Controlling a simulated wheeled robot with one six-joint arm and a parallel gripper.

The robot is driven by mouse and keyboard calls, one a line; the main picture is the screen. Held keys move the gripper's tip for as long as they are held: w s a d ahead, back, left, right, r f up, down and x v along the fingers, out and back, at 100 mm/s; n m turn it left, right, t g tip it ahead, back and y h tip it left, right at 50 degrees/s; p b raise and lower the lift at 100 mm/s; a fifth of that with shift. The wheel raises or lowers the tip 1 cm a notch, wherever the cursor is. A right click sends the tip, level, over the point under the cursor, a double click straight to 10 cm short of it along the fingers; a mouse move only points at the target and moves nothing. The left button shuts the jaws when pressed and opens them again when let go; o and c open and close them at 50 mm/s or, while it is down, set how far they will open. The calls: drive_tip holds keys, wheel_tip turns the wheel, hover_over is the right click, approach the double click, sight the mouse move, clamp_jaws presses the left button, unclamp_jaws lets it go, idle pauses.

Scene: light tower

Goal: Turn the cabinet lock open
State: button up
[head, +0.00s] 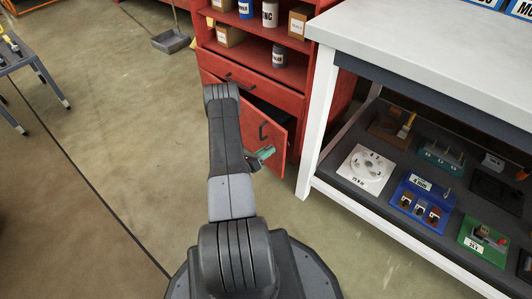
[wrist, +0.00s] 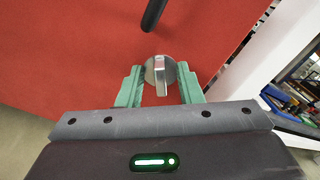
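The lock is a round silver knob (wrist: 160,72) with a raised bar, on the red cabinet door (wrist: 80,45). In the wrist view its bar stands about upright. My gripper (wrist: 160,88) has its two green fingers open, one on each side of the knob, with a small gap to each side. A black door handle (wrist: 153,14) is just above the knob. In the head view my gripper (head: 265,153) is at the cabinet door (head: 254,123), which looks ajar with a dark gap along its top. The knob is hidden there.
The white-legged workbench (head: 318,120) stands close on the right, with several trays and parts on its lower shelf (head: 345,205). Cans and boxes fill the red shelves above the door. The floor (head: 110,130) on the left is mostly clear.

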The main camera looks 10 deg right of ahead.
drive_tip(key=shift+c, duration=0.2)
clamp_jaws()
drive_tip(key=shift+n, duration=0.3)
drive_tip(key=n+b, duration=0.1)
drive_tip(key=n, duration=0.2)
drive_tip(key=n+b, duration=0.2)
drive_tip(key=n, duration=0.2)
drive_tip(key=n+b, duration=0.1)
drive_tip(key=n, duration=0.2)
drive_tip(key=shift+w+f+n, duration=0.15)
drive_tip(key=shift+f+n, duration=0.1)
drive_tip(key=shift+n, duration=0.15)
idle(0.4)
